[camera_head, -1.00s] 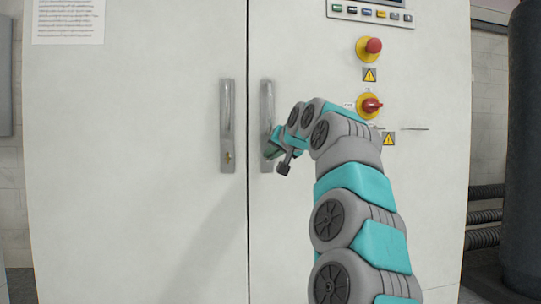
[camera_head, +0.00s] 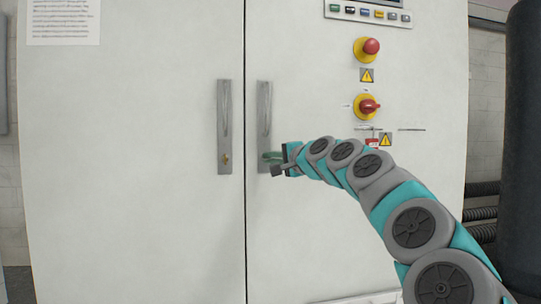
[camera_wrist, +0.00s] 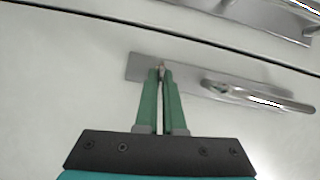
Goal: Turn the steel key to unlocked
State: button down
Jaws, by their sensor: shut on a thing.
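The right door's handle plate (camera_head: 265,100) is upright on the white cabinet, just right of the door seam. My gripper (camera_head: 269,157) is at the lower end of this plate. In the wrist view, my gripper (camera_wrist: 161,72) has its green fingers nearly together on the small steel key (camera_wrist: 161,65) at the plate's end. Only a bit of the key shows between the fingertips; the rest is hidden, and I cannot tell its turn angle. In the head view the fingers cover it. The plate also shows in the wrist view (camera_wrist: 135,66), with the bar handle (camera_wrist: 265,95) beside the fingers.
The left door's handle plate (camera_head: 223,110) has a brass-coloured lock (camera_head: 226,158) low down. A red knob (camera_head: 371,46) and a red rotary switch (camera_head: 369,106) sit on yellow bases to the right, above my arm. A dark column (camera_head: 520,150) stands at the far right.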

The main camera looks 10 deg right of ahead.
jog(key=shift+f+m, duration=0.1)
jog(key=shift+m, duration=0.4)
dwell(0.3)
jog(key=c, duration=1)
grip_release()
jog(key=shift+v, duration=3.9)
jog(key=shift+f, duration=0.2)
